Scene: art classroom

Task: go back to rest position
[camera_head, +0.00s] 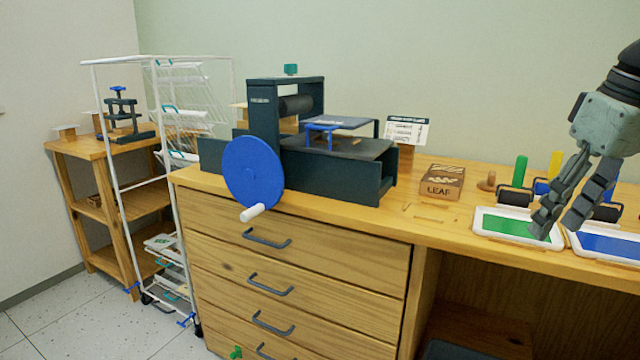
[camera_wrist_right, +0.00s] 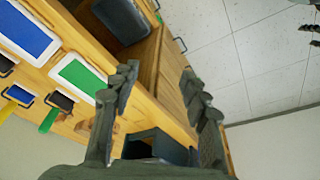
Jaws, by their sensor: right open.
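My right gripper (camera_head: 556,232) is at the right of the head view. It hangs above the front part of the bench, in front of the green ink tray (camera_head: 495,222) and beside the blue ink tray (camera_head: 612,244). Its fingers are apart with nothing between them. In the right wrist view, my right gripper (camera_wrist_right: 165,85) also shows spread, empty fingers, with the green tray (camera_wrist_right: 80,76) to their left. In the wrist view, dark finger-like parts show at the top right edge; I cannot tell what they are. My left gripper is not in the head view.
A printing press (camera_head: 310,150) with a blue wheel (camera_head: 252,172) stands on the wooden bench (camera_head: 440,225). A LEAF block (camera_head: 441,183), rollers with a green handle (camera_head: 519,170) and a sign (camera_head: 407,131) are near. A white rack (camera_head: 112,170) and shelf (camera_head: 62,150) stand left.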

